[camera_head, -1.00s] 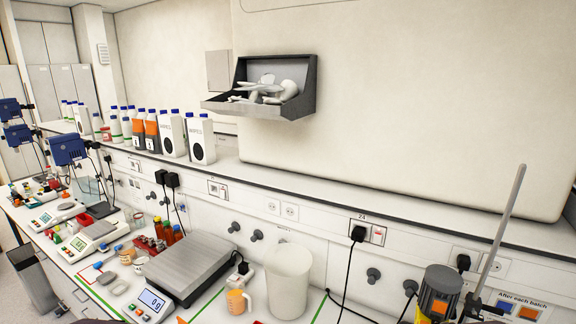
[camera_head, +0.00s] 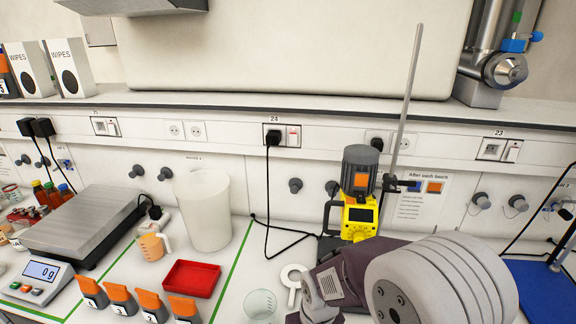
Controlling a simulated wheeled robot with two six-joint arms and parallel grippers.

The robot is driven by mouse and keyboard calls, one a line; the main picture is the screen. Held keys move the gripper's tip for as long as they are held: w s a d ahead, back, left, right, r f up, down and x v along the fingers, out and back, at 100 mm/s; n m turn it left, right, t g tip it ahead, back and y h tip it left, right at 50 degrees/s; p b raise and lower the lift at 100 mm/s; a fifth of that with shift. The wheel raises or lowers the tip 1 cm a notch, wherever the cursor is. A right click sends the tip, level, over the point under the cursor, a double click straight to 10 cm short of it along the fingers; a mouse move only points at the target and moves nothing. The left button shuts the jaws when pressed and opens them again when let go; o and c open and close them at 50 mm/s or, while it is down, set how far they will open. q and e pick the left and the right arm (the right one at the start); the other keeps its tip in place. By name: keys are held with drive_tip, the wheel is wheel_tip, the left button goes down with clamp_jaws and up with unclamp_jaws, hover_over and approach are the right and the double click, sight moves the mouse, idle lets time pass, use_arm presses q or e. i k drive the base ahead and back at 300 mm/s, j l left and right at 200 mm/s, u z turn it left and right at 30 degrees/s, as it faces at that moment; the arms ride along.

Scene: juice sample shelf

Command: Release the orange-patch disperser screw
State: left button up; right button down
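The disperser (camera_head: 358,215) stands right of centre, with a dark grey motor on top and a yellow body with a display below. An orange patch (camera_head: 361,180) is on its motor's front. A tall grey rod (camera_head: 408,95) rises beside it. A dark clamp (camera_head: 398,184) sits on the rod, right of the motor; a screw cannot be made out clearly there. One of my arms (camera_head: 440,285), with grey ringed links, reaches in at the lower right, in front of the disperser's base. No gripper fingers show.
A scale (camera_head: 84,225) is farther left. A notice (camera_head: 420,200) with coloured patches hangs behind. A blue mat (camera_head: 545,290) lies right.

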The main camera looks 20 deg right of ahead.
sight(391, 189)
drive_tip(key=k+z, duration=0.2)
drive_tip(key=z, duration=1.25)
